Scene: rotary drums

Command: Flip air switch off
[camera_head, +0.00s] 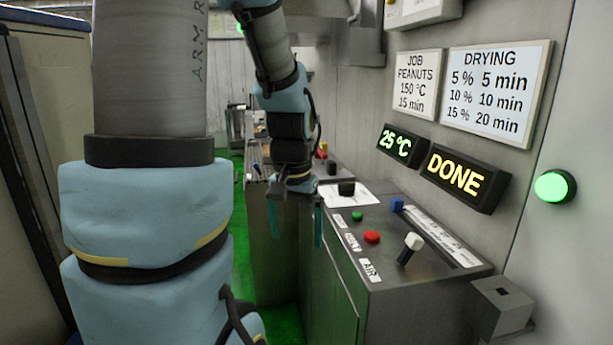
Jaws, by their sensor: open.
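The air switch (411,246) is a lever with a white tip and a dark stem on the grey sloped control panel (445,268), behind the AIR label (370,271). Its lever leans up and to the right. My gripper (297,238) points down with its two teal fingers apart and nothing between them. It is left of the panel in the picture, clear of the air switch. The depth between the fingers and the panel edge is hard to tell.
A red button (372,237), a green button (357,216), a blue knob (396,205) and a black knob (346,188) sit near the switch. A display reads DONE (455,180). A grey box (502,306) juts out at right. Green floor (240,215) lies left.

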